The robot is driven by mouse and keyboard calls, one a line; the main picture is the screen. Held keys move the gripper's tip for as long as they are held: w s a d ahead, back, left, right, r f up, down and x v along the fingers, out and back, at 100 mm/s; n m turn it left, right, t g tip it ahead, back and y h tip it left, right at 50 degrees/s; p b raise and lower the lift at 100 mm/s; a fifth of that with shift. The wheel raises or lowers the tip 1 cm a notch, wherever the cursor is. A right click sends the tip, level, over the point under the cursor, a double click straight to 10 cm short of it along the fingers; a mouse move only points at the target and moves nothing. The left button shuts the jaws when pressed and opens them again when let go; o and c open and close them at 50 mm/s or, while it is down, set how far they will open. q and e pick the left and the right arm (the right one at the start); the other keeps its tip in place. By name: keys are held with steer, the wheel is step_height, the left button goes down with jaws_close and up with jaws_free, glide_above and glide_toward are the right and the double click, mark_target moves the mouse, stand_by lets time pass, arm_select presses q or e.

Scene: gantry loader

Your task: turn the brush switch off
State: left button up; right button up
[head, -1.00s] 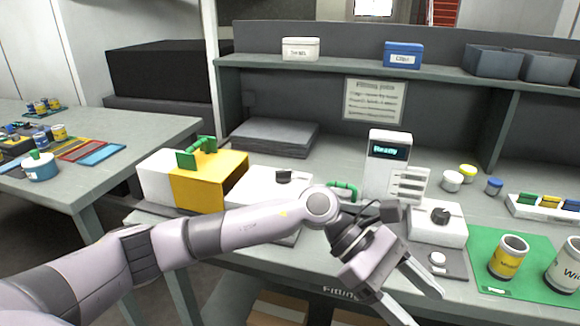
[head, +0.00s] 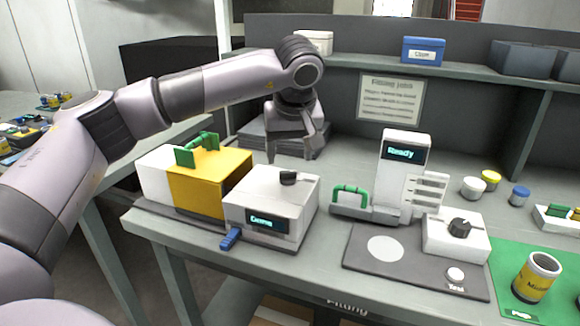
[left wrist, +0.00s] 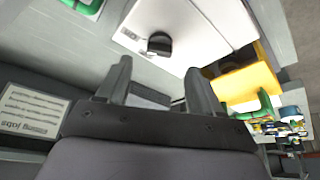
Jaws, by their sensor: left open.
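A white box (head: 270,208) with a small lit display stands on the bench, with a black knob (head: 289,177) on its top. The knob also shows in the left wrist view (left wrist: 159,44), just beyond my fingertips. I cannot read a brush label on it. A second white box (head: 455,236) to the right has a black knob (head: 460,227) on its face. My left gripper (head: 290,155) is open and empty, pointing down above and behind the first knob, apart from it. Its two fingers show spread in the left wrist view (left wrist: 156,75). My right gripper is not in view.
A yellow and white box (head: 210,185) with a green handle (head: 198,147) stands left of the first box. A display unit (head: 400,170) reading "Ready" stands to the right, beside a green handle (head: 350,193). A shelf (head: 370,62) runs behind. A blue lever (head: 231,239) sits at the front.

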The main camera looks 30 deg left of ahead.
mark_target(288, 172)
arm_select(q)
steer(key=x, duration=0.4)
steer(key=shift+w+a+f, duration=0.15)
steer(key=shift+f, duration=0.45)
steer(key=c, duration=1.1)
steer(key=shift+o, duration=0.2)
